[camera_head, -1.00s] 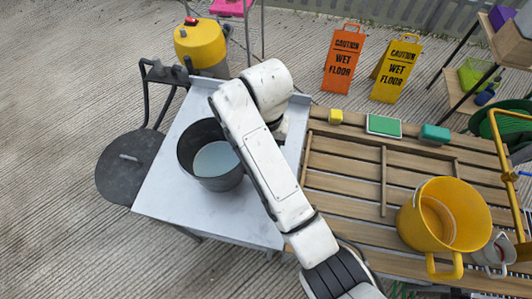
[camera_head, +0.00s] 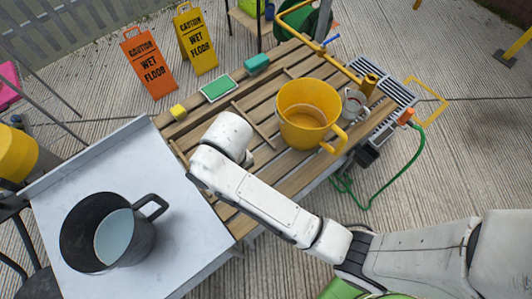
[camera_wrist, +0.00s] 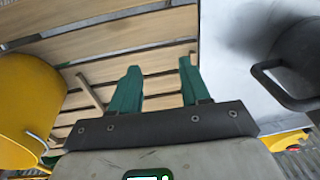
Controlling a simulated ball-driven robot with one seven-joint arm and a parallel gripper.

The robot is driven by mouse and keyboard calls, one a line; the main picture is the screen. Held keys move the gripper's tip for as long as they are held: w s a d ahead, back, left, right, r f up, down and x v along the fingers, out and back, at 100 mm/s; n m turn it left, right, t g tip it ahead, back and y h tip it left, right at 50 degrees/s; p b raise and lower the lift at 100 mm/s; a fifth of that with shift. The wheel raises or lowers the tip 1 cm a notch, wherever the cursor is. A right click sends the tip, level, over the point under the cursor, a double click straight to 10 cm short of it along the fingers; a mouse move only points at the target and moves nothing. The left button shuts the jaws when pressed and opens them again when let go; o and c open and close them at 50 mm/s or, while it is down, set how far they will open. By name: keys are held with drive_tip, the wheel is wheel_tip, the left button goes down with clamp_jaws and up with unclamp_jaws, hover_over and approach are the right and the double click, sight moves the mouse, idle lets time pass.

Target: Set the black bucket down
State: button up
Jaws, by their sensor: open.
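The black bucket (camera_head: 78,235) stands upright on the pale grey table (camera_head: 185,180), with a light blue-grey surface inside and its handle pointing right. In the wrist view part of the bucket (camera_wrist: 306,60) and its handle show at the right edge. My gripper (camera_wrist: 157,88) is open and empty, its two green fingers apart above the slatted wooden bench (camera_wrist: 150,30). It is clear of the bucket, which lies to its right in the wrist view. In the head view my white arm hides the fingers.
A yellow bucket (camera_head: 303,100) stands on the slatted bench beside a small grey jug (camera_head: 353,105). A yellow block (camera_head: 178,112), a green-topped pad (camera_head: 218,89) and a teal block (camera_head: 257,64) lie along the bench's far edge. Two wet-floor signs (camera_head: 150,65) stand behind.

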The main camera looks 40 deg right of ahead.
drive_tip(key=s+d+h, duration=0.1)
drive_tip(key=s+d, duration=1.3)
drive_tip(key=s, duration=0.3)
drive_tip(key=shift+s+d+r+t, duration=0.15)
drive_tip(key=shift+s+r+t, duration=0.1)
drive_tip(key=shift+s+t, duration=0.05)
drive_tip(key=f+b, duration=0.5)
drive_tip(key=shift+a, duration=0.2)
